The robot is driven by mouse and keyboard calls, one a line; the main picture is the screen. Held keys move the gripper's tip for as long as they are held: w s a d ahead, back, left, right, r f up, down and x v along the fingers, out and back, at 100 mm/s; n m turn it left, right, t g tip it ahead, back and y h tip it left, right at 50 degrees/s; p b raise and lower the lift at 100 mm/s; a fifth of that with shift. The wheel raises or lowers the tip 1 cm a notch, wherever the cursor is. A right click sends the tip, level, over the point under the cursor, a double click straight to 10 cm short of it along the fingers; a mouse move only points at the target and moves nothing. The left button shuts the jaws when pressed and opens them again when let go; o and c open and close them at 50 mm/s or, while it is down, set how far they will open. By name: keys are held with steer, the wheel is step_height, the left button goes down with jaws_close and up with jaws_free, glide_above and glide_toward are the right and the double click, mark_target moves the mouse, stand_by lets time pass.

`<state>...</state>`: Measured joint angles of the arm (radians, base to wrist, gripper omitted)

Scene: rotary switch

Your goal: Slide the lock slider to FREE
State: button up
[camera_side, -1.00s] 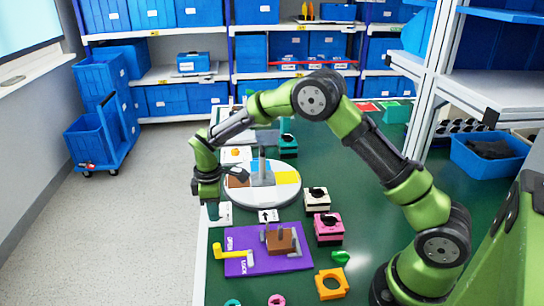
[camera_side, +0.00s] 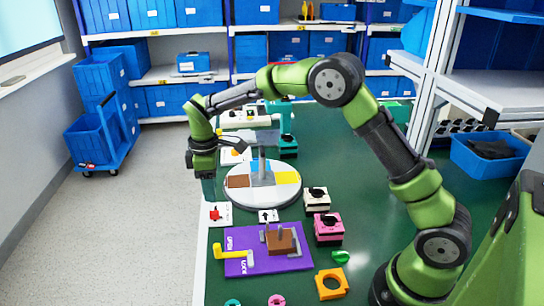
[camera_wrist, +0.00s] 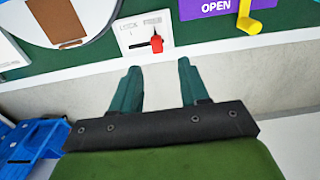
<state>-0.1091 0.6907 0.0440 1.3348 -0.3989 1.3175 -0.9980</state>
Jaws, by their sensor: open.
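The lock slider is a small red knob (camera_wrist: 156,44) on a white panel (camera_wrist: 133,44) marked LOCK at left and FREE at right. In the wrist view the knob sits at the right end of a dark slot, below the word FREE. In the side view the red knob (camera_side: 214,214) shows on its panel at the table's left edge. My gripper (camera_wrist: 158,66) is open and empty, with its two teal fingers apart. In the side view my gripper (camera_side: 208,199) hangs above and just behind the panel, apart from the knob.
A purple board (camera_side: 290,262) with a yellow handle (camera_side: 232,255) lies in front of the panel. A round white turntable (camera_side: 282,201) with coloured sectors stands behind and to the right. Pink (camera_side: 328,228) and white blocks stand further right. The floor lies left of the table edge.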

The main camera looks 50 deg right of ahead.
step_height(320, 180, up, 9)
steer(key=shift+f, duration=0.15)
stand_by(0.4)
steer(key=s+d+r+m+t, duration=0.1)
steer(key=s+m, duration=0.3)
steer(key=s, duration=0.5)
steer(key=s+d+r+m+t+y, duration=0.1)
steer(key=s+r+m+t, duration=0.2)
steer(key=s, duration=0.6)
steer(key=s+d+r+m+t+y, duration=0.1)
steer(key=s+r+m+t, duration=0.1)
steer(key=s+m, duration=0.4)
steer(key=s+t, duration=0.1)
steer(key=s, duration=0.2)
steer(key=shift+d, duration=0.35)
steer(key=shift+c, duration=0.2)
